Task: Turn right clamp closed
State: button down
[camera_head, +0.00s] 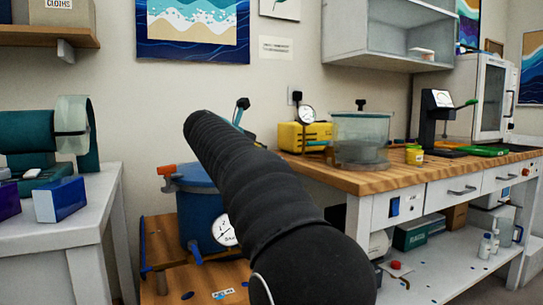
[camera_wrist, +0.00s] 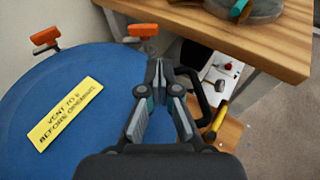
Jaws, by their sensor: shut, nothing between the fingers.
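The blue pressure pot (camera_head: 197,212) stands on a low wooden stand, partly hidden by my black arm. In the wrist view its blue lid (camera_wrist: 60,110) fills the left, with a yellow vent label (camera_wrist: 65,113). One orange-handled clamp (camera_wrist: 44,36) is at the lid's far left edge. Another orange-handled clamp (camera_wrist: 143,31) is at the rim just beyond my fingertips. Which one is the right clamp I cannot tell for sure. My gripper (camera_wrist: 164,88) is shut and empty over the lid's right edge, with a gap to the nearer clamp. The head view shows one orange clamp (camera_head: 166,170).
A wooden workbench (camera_head: 465,165) stands right of the pot; its corner (camera_wrist: 285,60) is close beyond my gripper. A clear chamber (camera_head: 361,135) stands on it. A black loop and yellow bar (camera_wrist: 218,117) lie right of my fingers. A gauge (camera_head: 224,232) is on the pot's front.

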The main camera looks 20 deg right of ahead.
jog(key=shift+w+f, duration=0.1)
jog(key=shift+w, duration=0.5)
jog(key=x, duration=0.9)
jog(key=shift+d+b, duration=0.3)
jog(key=shift+w+f, duration=0.1)
